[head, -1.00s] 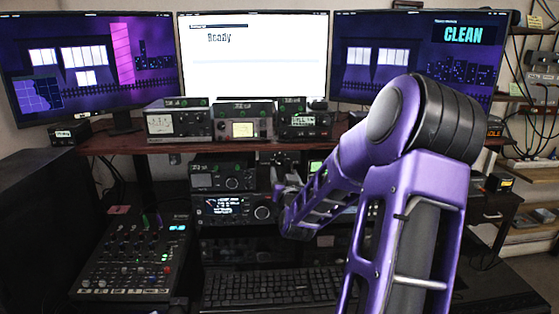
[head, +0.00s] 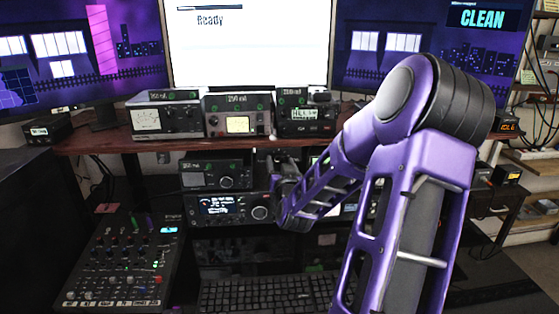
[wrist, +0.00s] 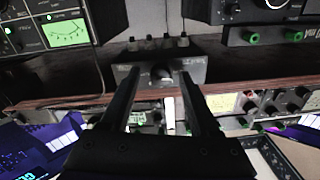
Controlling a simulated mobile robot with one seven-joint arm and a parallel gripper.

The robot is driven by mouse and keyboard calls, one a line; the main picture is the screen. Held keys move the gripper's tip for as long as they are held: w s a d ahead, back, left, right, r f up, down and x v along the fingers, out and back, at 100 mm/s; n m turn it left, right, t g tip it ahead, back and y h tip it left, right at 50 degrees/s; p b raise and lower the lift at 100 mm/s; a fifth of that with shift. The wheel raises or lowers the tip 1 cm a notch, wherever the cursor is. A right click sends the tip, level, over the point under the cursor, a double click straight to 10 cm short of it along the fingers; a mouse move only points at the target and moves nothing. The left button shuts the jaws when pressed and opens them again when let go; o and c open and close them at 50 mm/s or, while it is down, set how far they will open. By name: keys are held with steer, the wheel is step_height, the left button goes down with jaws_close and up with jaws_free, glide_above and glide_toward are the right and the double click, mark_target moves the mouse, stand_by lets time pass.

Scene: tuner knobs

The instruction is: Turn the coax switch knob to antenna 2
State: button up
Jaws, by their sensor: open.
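The coax switch appears to be the small grey box (wrist: 190,70) in the wrist view, with a round dark knob (wrist: 162,74) on its face and connectors along one side. My gripper (wrist: 158,82) is open, with one finger on each side of the knob. I cannot tell whether either finger touches it. The knob's pointer and the antenna labels are too small to read. In the head view my purple arm reaches to the shelf's underside, and its wrist (head: 288,185) hides most of the area around the switch.
A brown shelf (head: 100,142) carries several radio units, including a meter box (head: 238,115). A radio with a lit display (head: 222,208) stands below. A mixer (head: 120,262) and keyboard (head: 262,292) lie lower. The wrist view shows equipment close around my fingers.

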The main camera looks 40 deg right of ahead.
steer(key=shift+c, duration=0.3)
jaws_close()
steer(key=shift+m, duration=0.3)
steer(key=m+b, duration=0.1)
steer(key=m, duration=0.2)
steer(key=m+b, duration=0.1)
steer(key=m, duration=0.3)
steer(key=shift+m, duration=0.3)
steer(key=m, duration=0.3)
steer(key=shift+m, duration=0.4)
steer(key=shift+m+b, duration=0.5)
steer(key=shift+m, duration=1.4)
